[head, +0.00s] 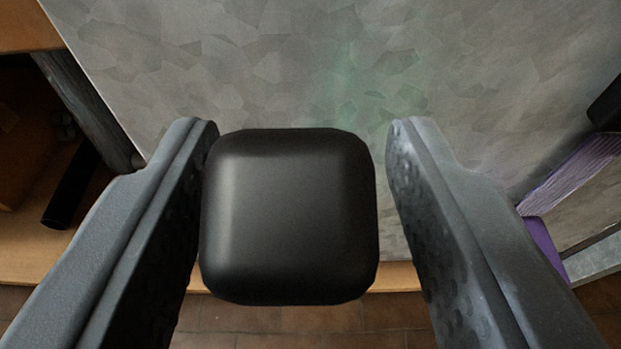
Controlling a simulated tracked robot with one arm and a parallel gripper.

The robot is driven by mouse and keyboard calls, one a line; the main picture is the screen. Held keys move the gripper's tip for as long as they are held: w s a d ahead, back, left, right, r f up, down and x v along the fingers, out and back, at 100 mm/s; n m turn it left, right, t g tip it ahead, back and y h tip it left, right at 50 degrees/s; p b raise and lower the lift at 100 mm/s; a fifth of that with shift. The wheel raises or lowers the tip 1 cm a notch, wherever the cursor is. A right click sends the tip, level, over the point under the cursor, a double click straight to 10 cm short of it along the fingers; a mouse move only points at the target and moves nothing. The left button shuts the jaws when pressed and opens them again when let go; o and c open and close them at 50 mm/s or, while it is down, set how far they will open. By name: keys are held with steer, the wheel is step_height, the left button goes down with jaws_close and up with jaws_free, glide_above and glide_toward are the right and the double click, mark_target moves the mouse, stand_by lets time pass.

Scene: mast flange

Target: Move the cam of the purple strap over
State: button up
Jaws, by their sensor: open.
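My gripper (303,126) is open, with its two grey fingers reaching forward from the lower corners. A black block with rounded corners (288,215) fills the space between the fingers. It is close to the left finger, with a narrow gap to the right finger. I cannot tell whether this block is the cam or whether it touches a finger. The purple strap (572,172) shows at the right, outside the right finger, with a lower piece bending down. A black part (607,104) sits by the strap at the right edge, cut off by the frame.
A large grey mottled metal face (300,60) spans the top and middle. At the left are a dark opening, a grey bar (88,108) and a black rod (70,186). A wooden edge (395,276) and brown tiled floor (290,322) show below.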

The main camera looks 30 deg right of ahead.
steer(key=v, duration=1.3)
steer(key=shift+s+a+p, duration=0.2)
steer(key=shift+s+p, duration=0.1)
steer(key=shift+p, duration=0.1)
